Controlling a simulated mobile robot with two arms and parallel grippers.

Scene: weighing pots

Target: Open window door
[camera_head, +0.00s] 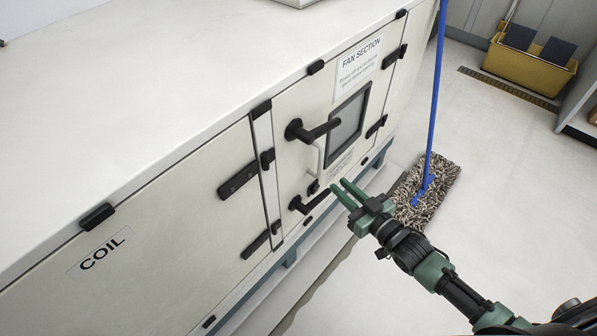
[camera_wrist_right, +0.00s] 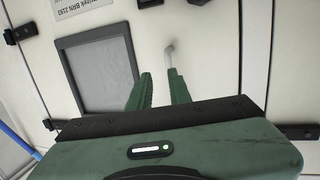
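The window door (camera_head: 288,95) is the cream "FAN SECTION" panel of a long cabinet, and it looks closed. Its dark-framed window (camera_head: 348,128) also shows in the right wrist view (camera_wrist_right: 100,75). It has an upper black lever handle (camera_head: 315,131), a lower black lever handle (camera_head: 309,202) and a pale pull handle (camera_head: 313,172) between them. My right gripper (camera_head: 340,188) is open, with its green fingers pointing at the door just right of the lower lever. In the right wrist view, the pale handle (camera_wrist_right: 170,53) shows just beyond the fingertips (camera_wrist_right: 160,82); contact cannot be told. My left gripper is out of view.
The "COIL" panel (camera_head: 150,225) adjoins the door on the left. A yellow bucket (camera_head: 528,70) is at the back right.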

